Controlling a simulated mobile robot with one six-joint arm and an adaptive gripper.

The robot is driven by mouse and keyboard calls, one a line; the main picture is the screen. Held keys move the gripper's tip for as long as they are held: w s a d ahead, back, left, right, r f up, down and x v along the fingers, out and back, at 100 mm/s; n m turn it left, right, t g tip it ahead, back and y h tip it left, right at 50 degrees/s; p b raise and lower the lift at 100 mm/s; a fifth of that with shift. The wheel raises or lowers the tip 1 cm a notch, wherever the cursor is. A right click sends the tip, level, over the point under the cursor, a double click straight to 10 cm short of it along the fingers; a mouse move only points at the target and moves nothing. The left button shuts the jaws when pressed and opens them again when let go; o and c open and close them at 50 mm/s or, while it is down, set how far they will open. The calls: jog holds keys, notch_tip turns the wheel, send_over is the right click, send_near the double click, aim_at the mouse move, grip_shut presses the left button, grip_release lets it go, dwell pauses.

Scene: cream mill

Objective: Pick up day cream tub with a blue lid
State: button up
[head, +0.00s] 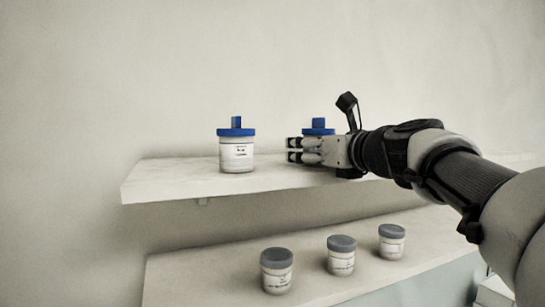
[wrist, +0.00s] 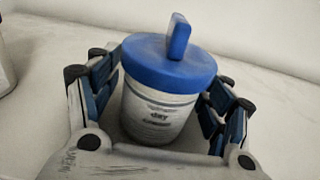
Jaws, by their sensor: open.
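A white tub with a blue lid (wrist: 158,112) stands upright between my gripper's fingers in the wrist view; its label appears to read "day". In the head view its blue lid (head: 318,131) shows above my gripper, and its body is mostly hidden. My gripper (head: 292,149) is open, reaching in from the right at the upper shelf. In the wrist view my gripper (wrist: 163,75) has one finger on each side of the tub, and no firm grip shows. A second blue-lidded tub (head: 237,155) stands to the left; its label is too small to read.
The upper shelf (head: 165,180) is pale and has free room at its left end. A lower shelf (head: 210,272) holds several grey-lidded tubs (head: 277,271). A plain wall (head: 130,80) rises behind. Part of another pale object (wrist: 5,65) shows at the wrist view's left edge.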

jog(key=shift+s+d+r, duration=0.2)
jog(key=shift+s+r, duration=0.05)
jog(key=shift+s, duration=0.4)
jog(key=shift+s+d+r, duration=0.15)
jog(key=shift+s+r, duration=0.1)
jog(key=shift+s, duration=0.35)
jog(key=shift+c, duration=0.5)
jog(key=shift+s, duration=0.15)
jog(key=shift+c, duration=0.7)
jog(key=shift+w+a+f, duration=0.15)
jog(key=shift+w, duration=0.2)
jog(key=shift+w+a+f, duration=0.1)
jog(key=shift+w, duration=0.25)
jog(key=shift+c, duration=2.1)
jog(key=shift+s+d+r, duration=0.15)
jog(key=shift+s, duration=0.2)
jog(key=shift+c, duration=1.2)
jog(key=shift+w, duration=0.25)
jog(key=c, duration=0.4)
jog(key=shift+s, duration=0.1)
jog(key=shift+c, duration=0.5)
jog(key=shift+s, duration=0.1)
jog(key=shift+r, duration=0.1)
